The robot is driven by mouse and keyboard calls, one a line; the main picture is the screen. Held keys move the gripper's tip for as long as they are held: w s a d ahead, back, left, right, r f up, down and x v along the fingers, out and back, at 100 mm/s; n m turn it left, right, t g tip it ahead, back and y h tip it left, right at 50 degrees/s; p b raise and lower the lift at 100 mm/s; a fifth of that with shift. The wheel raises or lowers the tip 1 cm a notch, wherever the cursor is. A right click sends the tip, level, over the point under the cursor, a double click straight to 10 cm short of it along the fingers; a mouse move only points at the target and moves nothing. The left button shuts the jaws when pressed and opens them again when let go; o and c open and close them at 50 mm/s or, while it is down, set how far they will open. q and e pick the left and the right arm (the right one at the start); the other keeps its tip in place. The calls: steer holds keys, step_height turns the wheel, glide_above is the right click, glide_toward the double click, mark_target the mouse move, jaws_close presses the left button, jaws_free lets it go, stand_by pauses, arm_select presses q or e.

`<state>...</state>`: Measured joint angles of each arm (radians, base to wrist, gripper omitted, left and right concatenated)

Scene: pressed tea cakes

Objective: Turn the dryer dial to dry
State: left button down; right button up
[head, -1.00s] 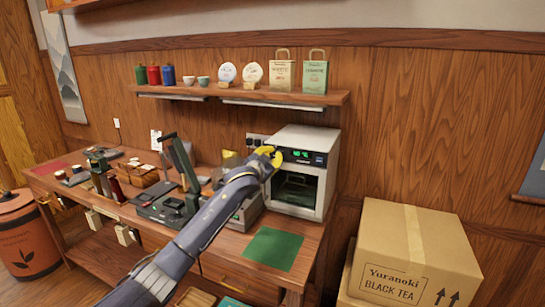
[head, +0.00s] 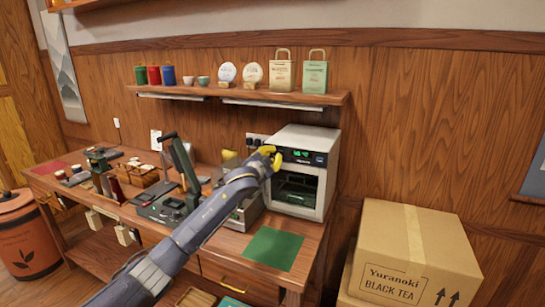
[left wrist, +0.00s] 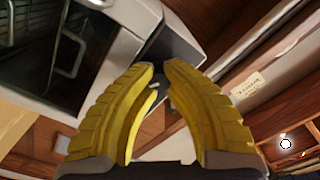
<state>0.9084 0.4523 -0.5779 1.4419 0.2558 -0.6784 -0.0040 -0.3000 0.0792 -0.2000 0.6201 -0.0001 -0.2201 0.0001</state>
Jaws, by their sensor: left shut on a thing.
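The dryer (head: 323,196) is a white box with a dark glass door and a black control panel (head: 304,156) with lit green digits. It stands at the right end of the workbench. My left gripper (head: 274,158), with yellow fingers, is at the left end of that panel, shut on the dryer dial. The fingers cover the dial, so its setting cannot be read. My right gripper is not in view.
A shelf (head: 180,91) with canisters, cups and paper bags hangs above the bench. A green mat (head: 271,248) lies in front of the dryer. A dark press-like device (head: 170,207) stands left of my arm. A cardboard box (head: 415,225) stands at right.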

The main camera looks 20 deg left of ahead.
arm_select(q)
steer(key=shift+d+r, duration=0.2)
steer(key=shift+r, duration=0.3)
steer(key=c, duration=1.6)
jaws_free()
steer(key=shift+d, duration=0.1)
steer(key=o, duration=0.5)
steer(key=shift+f, duration=0.3)
steer(key=shift+c, duration=0.2)
steer(key=shift+s+a, duration=0.1)
steer(key=shift+a, duration=0.1)
steer(key=s+a, duration=0.1)
steer(key=s, duration=1)
steer(key=shift+s+a, duration=0.15)
steer(key=shift+s, duration=0.25)
steer(key=shift+o, duration=0.2)
